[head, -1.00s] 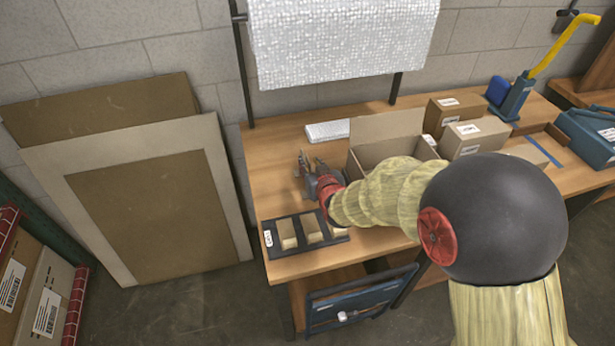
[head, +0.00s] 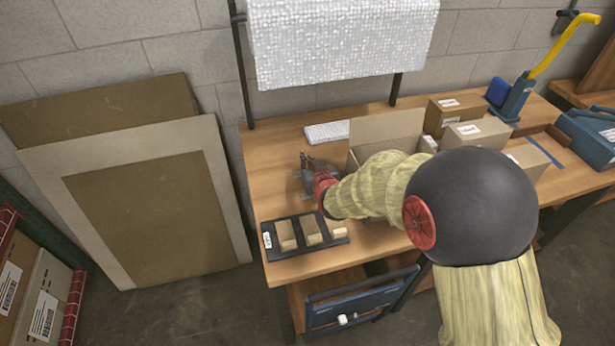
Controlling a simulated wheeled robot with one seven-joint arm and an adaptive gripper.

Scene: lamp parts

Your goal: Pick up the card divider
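I cannot clearly make out a card divider in the head view. My gripper (head: 307,165) is low over the left part of the wooden table, left of an open cardboard box (head: 385,130). It points away from me, and its fingers are small and partly hidden by the red wrist, so I cannot tell whether they are open or hold anything. The box has a raised back panel, and my arm covers much of its front and inside. A flat white piece (head: 327,131) lies on the table behind my gripper.
A black tray (head: 268,252) with several tan blocks sits at the table's (head: 273,150) front left. Closed cartons (head: 474,135), a blue tape dispenser (head: 512,98) and a blue case (head: 590,130) stand to the right. A wrap roll (head: 340,40) hangs behind.

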